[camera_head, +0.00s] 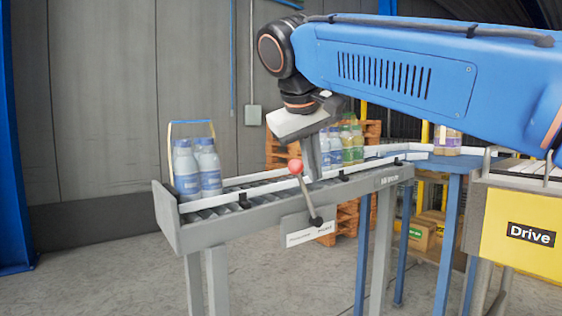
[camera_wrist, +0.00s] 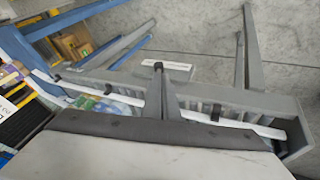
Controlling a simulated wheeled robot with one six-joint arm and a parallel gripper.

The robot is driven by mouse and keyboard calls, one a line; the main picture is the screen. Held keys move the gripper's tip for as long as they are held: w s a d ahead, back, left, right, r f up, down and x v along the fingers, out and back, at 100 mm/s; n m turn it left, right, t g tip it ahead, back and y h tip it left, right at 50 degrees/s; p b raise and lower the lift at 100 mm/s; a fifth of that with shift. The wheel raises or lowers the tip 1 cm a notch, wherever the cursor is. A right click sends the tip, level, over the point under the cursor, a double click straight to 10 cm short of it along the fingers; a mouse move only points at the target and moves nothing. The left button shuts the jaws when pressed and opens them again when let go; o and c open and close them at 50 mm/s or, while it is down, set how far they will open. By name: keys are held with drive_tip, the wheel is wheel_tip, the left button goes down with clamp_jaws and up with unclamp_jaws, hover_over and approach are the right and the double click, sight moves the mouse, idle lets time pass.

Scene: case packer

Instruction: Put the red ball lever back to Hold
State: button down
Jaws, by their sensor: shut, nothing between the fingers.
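The red ball lever (camera_head: 306,194) is on the near side of the conveyor in the head view. Its red ball (camera_head: 295,166) is up and to the left of the dark pivot (camera_head: 316,221), so the lever leans left. A white label plate (camera_head: 304,236) sits by the pivot; its words are too small to read surely. My gripper (camera_head: 315,175) is shut and empty, pointing down just right of the ball, apparently behind it; I cannot tell whether they touch. In the wrist view the label plate (camera_wrist: 178,69) shows beyond the fingers, and the ball is not visible.
The roller conveyor (camera_head: 230,232) has white guide rails. White bottles (camera_head: 197,168) stand at its left end, and more bottles (camera_head: 345,143) stand behind my gripper. A yellow Drive box (camera_head: 520,228) is at right. Open floor lies in front of the conveyor.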

drive_tip(key=s+a+r, duration=0.1)
drive_tip(key=a+r, duration=0.7)
drive_tip(key=a, duration=0.4)
drive_tip(key=shift+a+t, duration=0.35)
drive_tip(key=shift+t, duration=0.05)
drive_tip(key=w+d+f, duration=0.5)
drive_tip(key=w+f, duration=0.2)
drive_tip(key=shift+w+d+f, duration=0.2)
drive_tip(key=shift+w+d, duration=0.15)
drive_tip(key=shift+d, duration=0.05)
drive_tip(key=shift+d, duration=0.1)
